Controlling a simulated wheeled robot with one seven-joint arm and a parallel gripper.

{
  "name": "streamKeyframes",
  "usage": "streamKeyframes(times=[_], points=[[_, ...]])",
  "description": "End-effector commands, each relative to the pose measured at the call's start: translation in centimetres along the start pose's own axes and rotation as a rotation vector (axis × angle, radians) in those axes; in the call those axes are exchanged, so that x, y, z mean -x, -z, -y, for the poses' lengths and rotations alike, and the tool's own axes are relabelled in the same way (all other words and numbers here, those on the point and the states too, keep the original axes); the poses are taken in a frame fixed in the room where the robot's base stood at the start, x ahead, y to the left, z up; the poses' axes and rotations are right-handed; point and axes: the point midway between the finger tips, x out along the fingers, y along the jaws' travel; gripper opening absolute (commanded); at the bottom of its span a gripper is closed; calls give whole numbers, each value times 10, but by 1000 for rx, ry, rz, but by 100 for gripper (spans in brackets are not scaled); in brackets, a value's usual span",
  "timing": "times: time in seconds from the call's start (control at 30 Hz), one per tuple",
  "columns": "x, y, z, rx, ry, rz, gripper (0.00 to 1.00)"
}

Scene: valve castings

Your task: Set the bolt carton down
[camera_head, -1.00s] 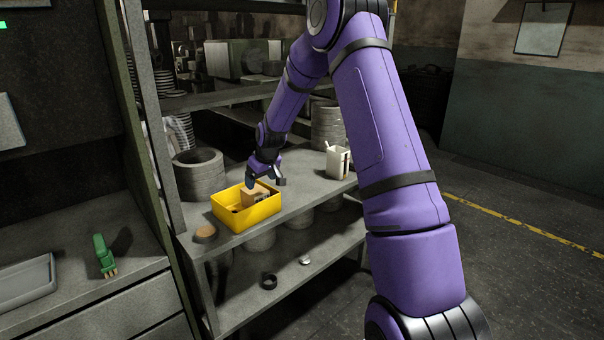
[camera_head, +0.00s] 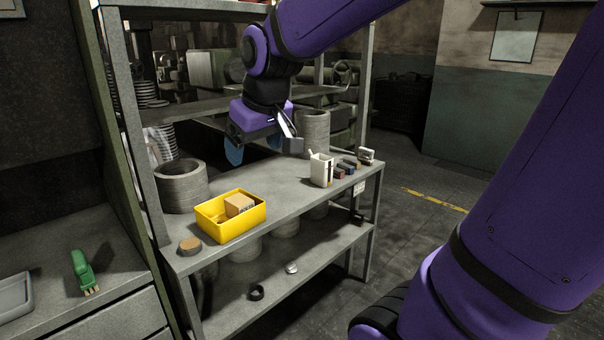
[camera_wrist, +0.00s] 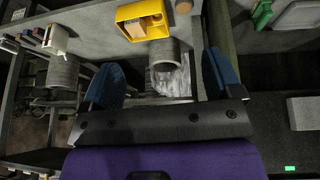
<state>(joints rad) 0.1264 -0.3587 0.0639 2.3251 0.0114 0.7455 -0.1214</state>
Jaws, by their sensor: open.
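The bolt carton, a small brown box (camera_head: 239,205), sits inside a yellow bin (camera_head: 210,229) on the shelf's middle board. It also shows in the wrist view inside the bin (camera_wrist: 155,8), near the top edge. My gripper (camera_head: 262,150) is above the shelf, behind and to the right of the bin, clear of the carton. In the wrist view its two blue fingers (camera_wrist: 160,80) are wide apart with nothing held between them.
A grey ring casting (camera_head: 181,188) stands behind the bin. A round brown-topped piece (camera_head: 190,246) lies left of it. A white cup (camera_head: 321,171) and several small blocks (camera_head: 346,167) stand to the right. A green brush (camera_head: 83,272) lies on the left bench. Board between bin and cup is clear.

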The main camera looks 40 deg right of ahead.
Motion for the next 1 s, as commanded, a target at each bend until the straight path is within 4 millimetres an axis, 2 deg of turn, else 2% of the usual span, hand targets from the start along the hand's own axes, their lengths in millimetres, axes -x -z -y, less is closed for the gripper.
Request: streamKeyframes(times=[0.03,0.2,0.3,0.43,0.6,1.0], points=[[12,-16,5,-3,2,-11,85],[40,-68,16,-30,15,-25,85],[50,-95,20,-43,24,-30,85],[57,-120,24,-56,35,-34,85],[59,-133,25,-64,41,-35,85],[59,-134,25,-65,42,-35,85]])
